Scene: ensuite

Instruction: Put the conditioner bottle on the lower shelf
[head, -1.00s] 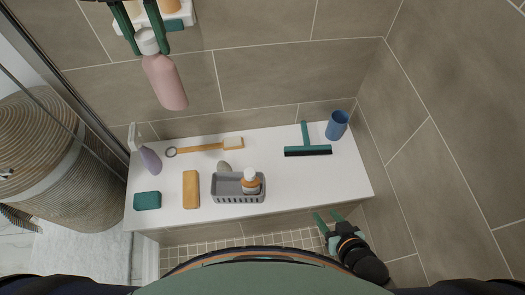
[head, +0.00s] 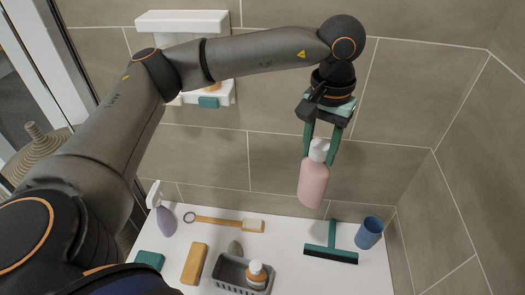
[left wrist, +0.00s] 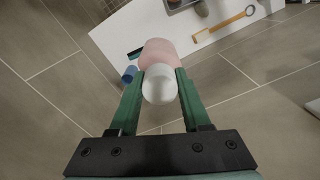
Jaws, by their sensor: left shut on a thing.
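The pink bottle with a white cap (head: 313,185), which I take for the conditioner, hangs upright and slightly tilted in my left gripper (head: 319,158). The green fingers are shut around its white top. In the left wrist view the white cap (left wrist: 158,88) sits between the fingers of the left gripper (left wrist: 160,74), and the pink body is beyond it. The bottle is in the air in front of the tiled wall, above the white bench (head: 290,240). A white two-tier wall shelf (head: 182,20) is at upper left; my arm hides much of its lower tier (head: 226,92). My right gripper is out of view.
On the bench are a blue cup (head: 369,233), a squeegee (head: 331,246), a wooden brush (head: 225,222), a grey basket (head: 228,270) holding a bottle, a purple spray bottle (head: 165,220), a yellow-brown block (head: 194,263) and a teal sponge (head: 150,260). Bare bench shows around the squeegee.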

